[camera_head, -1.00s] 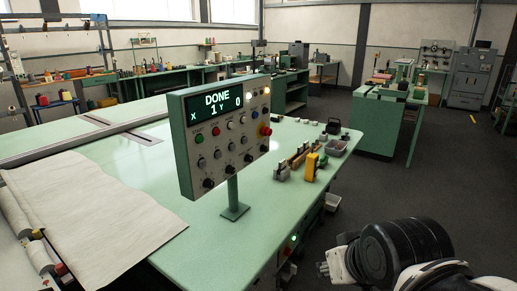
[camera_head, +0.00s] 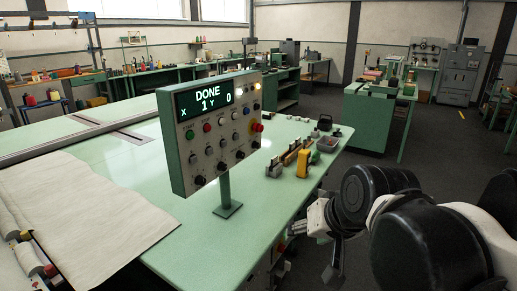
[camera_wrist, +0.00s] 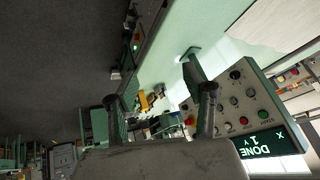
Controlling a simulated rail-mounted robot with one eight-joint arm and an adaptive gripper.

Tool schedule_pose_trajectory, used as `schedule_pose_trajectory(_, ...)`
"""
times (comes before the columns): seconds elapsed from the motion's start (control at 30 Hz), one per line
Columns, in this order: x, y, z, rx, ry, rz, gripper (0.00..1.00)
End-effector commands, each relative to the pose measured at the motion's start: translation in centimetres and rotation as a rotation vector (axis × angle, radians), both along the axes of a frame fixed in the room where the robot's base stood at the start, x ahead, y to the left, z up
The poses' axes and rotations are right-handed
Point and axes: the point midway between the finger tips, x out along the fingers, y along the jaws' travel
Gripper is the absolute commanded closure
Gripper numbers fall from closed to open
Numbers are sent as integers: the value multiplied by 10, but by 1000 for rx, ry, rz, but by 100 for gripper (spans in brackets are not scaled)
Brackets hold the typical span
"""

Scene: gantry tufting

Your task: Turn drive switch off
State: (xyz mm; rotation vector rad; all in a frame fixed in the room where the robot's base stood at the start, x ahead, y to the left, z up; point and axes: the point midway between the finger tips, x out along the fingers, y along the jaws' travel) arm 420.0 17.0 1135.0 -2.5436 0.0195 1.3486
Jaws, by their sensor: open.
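The green control panel (camera_head: 215,130) stands on a post on the table, with a lit display reading DONE, X 1, Y 0. Its face carries coloured buttons, toggles and black knobs; no label reading "drive" is legible. The panel also shows in the wrist view (camera_wrist: 240,105), tilted at the right. A green light (camera_wrist: 136,47) shows on the table's front side there; I cannot tell which control is the drive switch. My gripper (camera_wrist: 158,95) is open and empty, its fingers apart. In the head view my gripper hangs by the table's right edge, right of the panel and apart from it.
The pale green table (camera_head: 150,210) carries a cream cloth (camera_head: 85,210) at the left. Dark floor (camera_head: 440,150) is clear at the right; workbenches line the back.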

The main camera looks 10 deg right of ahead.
Motion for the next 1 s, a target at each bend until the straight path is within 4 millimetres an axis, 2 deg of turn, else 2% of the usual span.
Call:
schedule_pose_trajectory(0.03, 16, 2, 4, 53, 7, -32, 54)
schedule_pose_trajectory(0.27, 84, 16, 21, 306, 47, -173, 54)
schedule_pose_trajectory(0.5, 160, 22, 32, 569, 99, -311, 54)
schedule_pose_trajectory(0.77, 246, 18, 34, 853, 169, -447, 54)
schedule_pose_trajectory(1.0, 323, 5, 25, 1111, 245, -555, 54)
